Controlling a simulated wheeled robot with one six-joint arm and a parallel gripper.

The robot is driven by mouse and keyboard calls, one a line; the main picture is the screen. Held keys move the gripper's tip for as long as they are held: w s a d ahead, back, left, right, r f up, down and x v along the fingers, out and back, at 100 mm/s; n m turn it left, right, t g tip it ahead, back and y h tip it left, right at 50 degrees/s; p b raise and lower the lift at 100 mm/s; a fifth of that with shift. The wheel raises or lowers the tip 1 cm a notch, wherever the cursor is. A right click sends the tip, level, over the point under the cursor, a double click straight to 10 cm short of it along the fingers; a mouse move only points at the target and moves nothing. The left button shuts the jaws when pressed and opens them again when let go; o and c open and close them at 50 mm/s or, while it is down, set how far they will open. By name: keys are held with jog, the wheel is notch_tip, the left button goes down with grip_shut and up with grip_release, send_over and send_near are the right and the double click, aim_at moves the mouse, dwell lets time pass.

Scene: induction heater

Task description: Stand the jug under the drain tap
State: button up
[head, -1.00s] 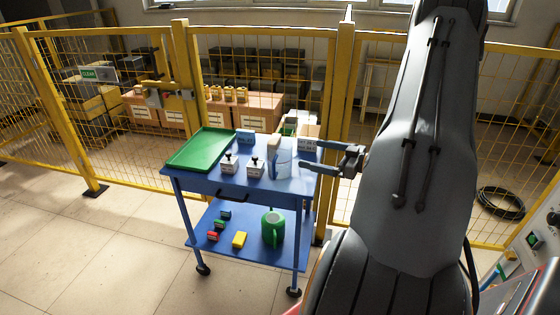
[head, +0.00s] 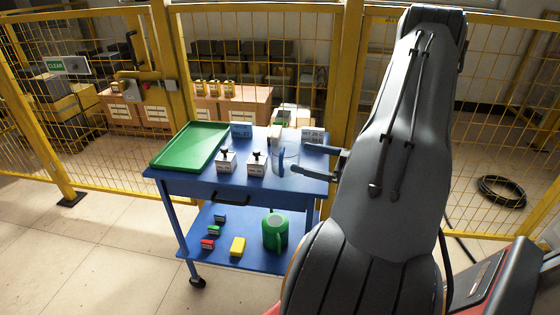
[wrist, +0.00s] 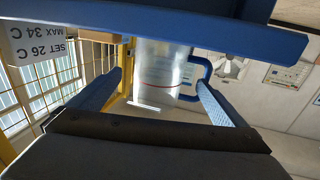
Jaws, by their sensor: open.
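The jug (head: 291,158) is clear, with a blue handle, and stands upright on the right part of the blue cart's top. In the wrist view the jug (wrist: 160,75) shows a thin red line round its body. My gripper (head: 318,163) is open at the jug's right, its fingers pointing at it. In the wrist view my gripper (wrist: 158,92) has the jug's body between its two fingers in the picture, with the blue handle (wrist: 200,75) by the right finger. I cannot tell whether they touch. No drain tap can be made out.
A yellow mesh fence stands behind.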

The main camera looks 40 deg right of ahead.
aim_at(299, 155)
jog(key=shift+p+x, duration=0.55)
jog(key=shift+x, duration=0.95)
jog(key=shift+r+p+x, duration=0.1)
jog(key=shift+p+x, duration=0.2)
jog(key=shift+x, duration=0.75)
jog(key=shift+r+p+x, duration=0.15)
jog(key=shift+p+x, duration=0.15)
jog(key=shift+x, duration=0.75)
jog(key=c, duration=1.3)
jog(key=shift+r, duration=0.1)
